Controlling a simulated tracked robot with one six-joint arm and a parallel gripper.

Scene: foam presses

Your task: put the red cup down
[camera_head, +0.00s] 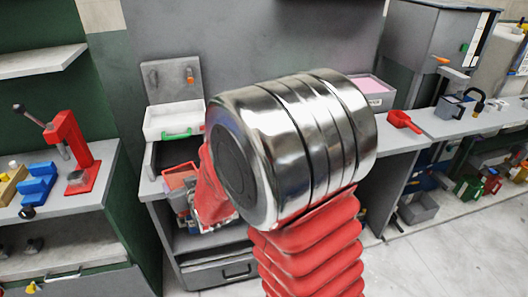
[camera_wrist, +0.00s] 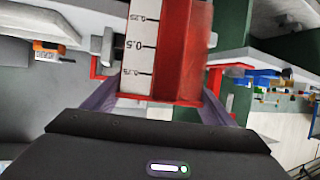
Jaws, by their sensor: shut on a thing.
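The red cup (camera_wrist: 182,45) fills the upper middle of the wrist view. It has a white scale strip with dark marks reading 0.25, 0.5 and 0.75. My gripper (camera_wrist: 160,102) is shut on it, with a finger at each side of its near end. The cup's far end is cut off by the top of the picture, so I cannot tell whether it touches anything there. In the head view my own arm fills the middle, and I cannot make out the gripper or the held cup.
In the head view a red hand press (camera_head: 70,145) and a blue block (camera_head: 38,184) stand on the left bench. A red scoop (camera_head: 403,120) and a grey jug (camera_head: 449,108) are at right.

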